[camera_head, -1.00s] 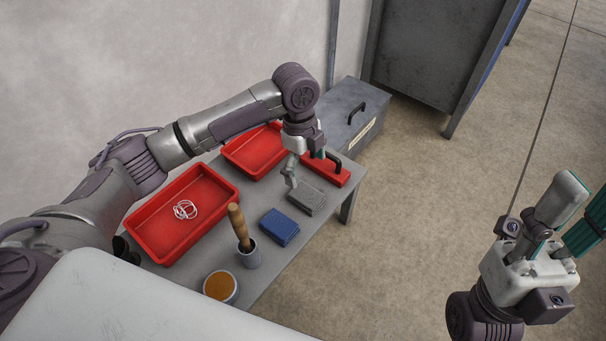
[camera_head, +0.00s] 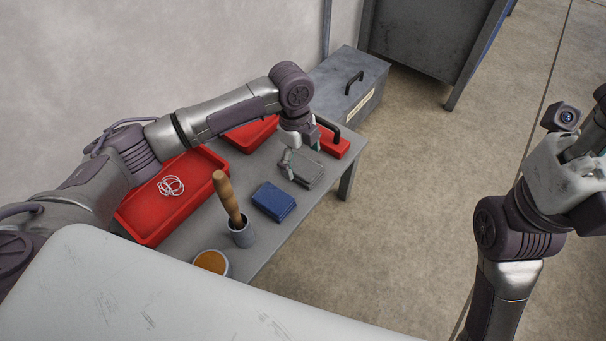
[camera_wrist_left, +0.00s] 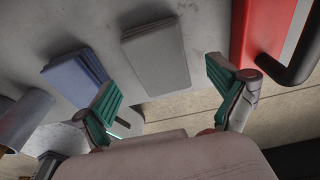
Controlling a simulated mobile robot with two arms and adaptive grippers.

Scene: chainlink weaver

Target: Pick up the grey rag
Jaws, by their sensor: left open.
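The grey rag (camera_head: 308,174) lies folded on the grey table near its front edge, beside a folded blue rag. In the left wrist view the grey rag (camera_wrist_left: 154,58) lies beyond and between the two green-padded fingertips. My left gripper (camera_head: 301,155) is open and empty, just above the grey rag, and hides part of it in the head view. Its spread fingers also show in the left wrist view (camera_wrist_left: 165,85). Contact with the rag cannot be seen. My right gripper (camera_head: 582,150) is up at the right edge, partly cut off, away from the table.
The blue rag (camera_head: 273,201), a wooden-handled tool (camera_head: 227,197) in a grey cup (camera_head: 242,235) and a round orange-filled tin (camera_head: 210,263) stand nearby. A red toolbox (camera_head: 338,148) borders the rag. A red tray (camera_head: 215,183) holds white wire. A grey box (camera_head: 340,85) stands behind.

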